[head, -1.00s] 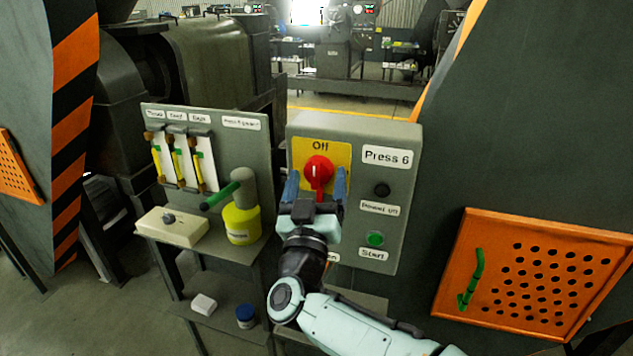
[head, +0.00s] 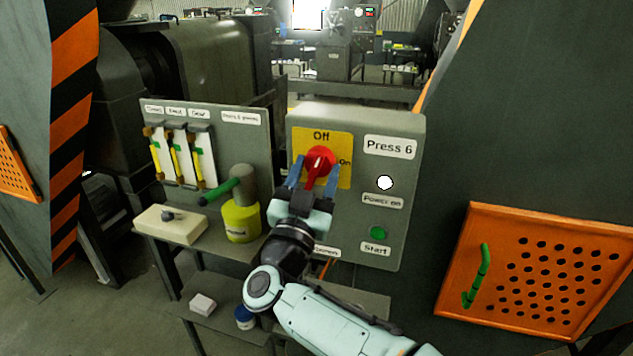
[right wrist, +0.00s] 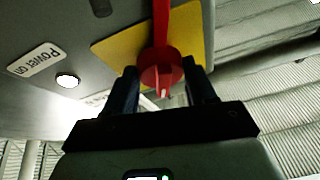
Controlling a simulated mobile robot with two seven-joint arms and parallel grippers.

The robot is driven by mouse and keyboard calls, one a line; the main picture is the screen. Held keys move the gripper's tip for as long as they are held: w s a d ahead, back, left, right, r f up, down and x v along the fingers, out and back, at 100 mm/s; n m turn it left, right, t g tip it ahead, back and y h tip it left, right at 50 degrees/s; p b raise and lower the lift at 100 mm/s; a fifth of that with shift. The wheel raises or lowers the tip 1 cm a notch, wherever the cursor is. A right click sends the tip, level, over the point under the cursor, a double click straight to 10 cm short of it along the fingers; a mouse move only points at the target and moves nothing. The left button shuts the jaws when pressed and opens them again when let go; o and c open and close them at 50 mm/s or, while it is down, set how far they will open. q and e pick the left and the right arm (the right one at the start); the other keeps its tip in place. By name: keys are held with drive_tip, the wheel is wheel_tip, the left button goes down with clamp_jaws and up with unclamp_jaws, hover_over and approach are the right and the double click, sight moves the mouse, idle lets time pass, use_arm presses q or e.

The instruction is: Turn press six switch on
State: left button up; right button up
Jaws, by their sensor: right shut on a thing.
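The red rotary switch (head: 320,162) sits on a yellow plate (head: 341,146) marked Off and On, on the grey Press 6 box (head: 408,122). Its handle is tilted, with the lower end toward the lower left. My right gripper (head: 312,176) is shut on the handle, one finger on each side. In the right wrist view the red switch (right wrist: 163,70) stands between the fingers (right wrist: 162,85). The Power on lamp (head: 385,183) glows white, and also in the right wrist view (right wrist: 67,81). My left gripper is not in view.
A green Start button (head: 377,233) is below the lamp. To the left, a shelf holds a yellow container (head: 240,222) and a cream box (head: 170,225). An orange perforated panel (head: 460,265) with a green handle (head: 478,276) is at the right.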

drive_tip(key=m+h, duration=0.1)
drive_tip(key=m, duration=0.1)
drive_tip(key=m+g+h, duration=0.1)
drive_tip(key=m, duration=0.1)
drive_tip(key=shift+a+m+b, duration=0.2)
drive_tip(key=shift+m+b, duration=0.1)
drive_tip(key=shift+b, duration=0.05)
drive_tip(key=m+g+h, duration=0.1)
drive_tip(key=m, duration=0.1)
drive_tip(key=m+h, duration=0.1)
drive_tip(key=m, duration=0.2)
drive_tip(key=shift+w+a+r+g, duration=0.1)
drive_tip(key=shift+a+g, duration=0.05)
drive_tip(key=shift+g, duration=0.25)
drive_tip(key=m+g, duration=0.1)
drive_tip(key=m, duration=0.1)
drive_tip(key=m+g+h+p, duration=0.1)
drive_tip(key=m, duration=0.1)
drive_tip(key=shift+a+r+m+h, duration=0.1)
drive_tip(key=shift+r+m+h, duration=0.05)
drive_tip(key=shift+m+h, duration=0.2)
drive_tip(key=shift+w+a+r+m+g+p, duration=0.1)
drive_tip(key=shift+m+g+p, duration=0.3)
drive_tip(key=shift+m, duration=0.7)
drive_tip(key=shift+r+m+g+p, duration=0.1)
drive_tip(key=shift+m+g+p, duration=0.25)
drive_tip(key=shift+m, duration=0.7)
drive_tip(key=o, duration=1)
